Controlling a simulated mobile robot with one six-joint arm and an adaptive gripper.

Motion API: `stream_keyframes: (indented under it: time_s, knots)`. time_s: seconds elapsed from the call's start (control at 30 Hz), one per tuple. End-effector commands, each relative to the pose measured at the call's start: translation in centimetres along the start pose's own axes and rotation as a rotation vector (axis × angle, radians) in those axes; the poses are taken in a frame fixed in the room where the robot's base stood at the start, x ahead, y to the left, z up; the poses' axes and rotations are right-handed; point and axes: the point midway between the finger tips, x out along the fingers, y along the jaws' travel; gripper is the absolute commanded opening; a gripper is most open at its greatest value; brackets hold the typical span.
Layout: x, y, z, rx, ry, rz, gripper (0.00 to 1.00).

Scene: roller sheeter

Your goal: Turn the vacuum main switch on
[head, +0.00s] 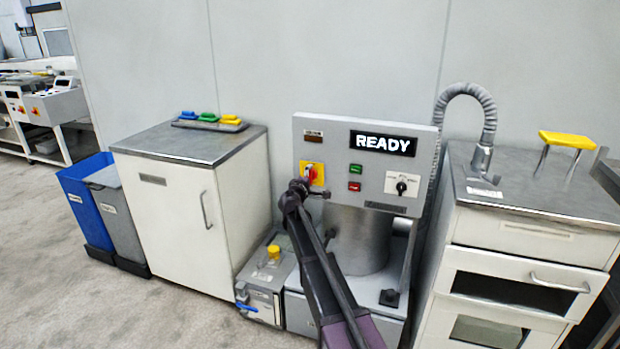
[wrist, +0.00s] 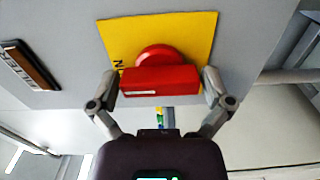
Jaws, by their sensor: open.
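The vacuum main switch is a red rotary knob with a bar handle (wrist: 160,80) on a yellow plate (wrist: 190,35). In the head view the yellow plate (head: 319,172) is at the left of the grey control panel, under a small brown label. My gripper (head: 303,184) is in front of the switch and hides part of it. In the wrist view my gripper (wrist: 161,82) is open, with one finger at each end of the red bar. The bar lies across the picture between the fingers. I cannot tell if the fingertips touch it.
The panel has a lit READY sign (head: 383,144), a green button (head: 356,169), a red button (head: 355,186) and a black selector knob (head: 401,187). A white cabinet (head: 180,205) stands to the left and a drawer unit (head: 520,235) with a grey hose (head: 466,90) to the right.

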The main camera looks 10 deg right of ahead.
Motion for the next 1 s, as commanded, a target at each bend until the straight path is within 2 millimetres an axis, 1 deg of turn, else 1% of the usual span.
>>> stream_keyframes:
  time_s: [0.13, 0.27, 0.47, 0.8, 1.0]
  knots:
    - [-0.5, 0.0, 0.0, -0.001, 0.001, 0.0, 1.0]
    - [-1.5, 0.0, 0.0, -0.001, 0.001, 0.0, 1.0]
    - [-4.1, 0.0, 0.1, -0.001, 0.001, 0.0, 1.0]
    - [-9.5, 0.0, 0.1, 0.0, 0.002, 0.0, 1.0]
    - [-11.4, 0.0, 0.1, 0.0, 0.0, 0.0, 1.0]
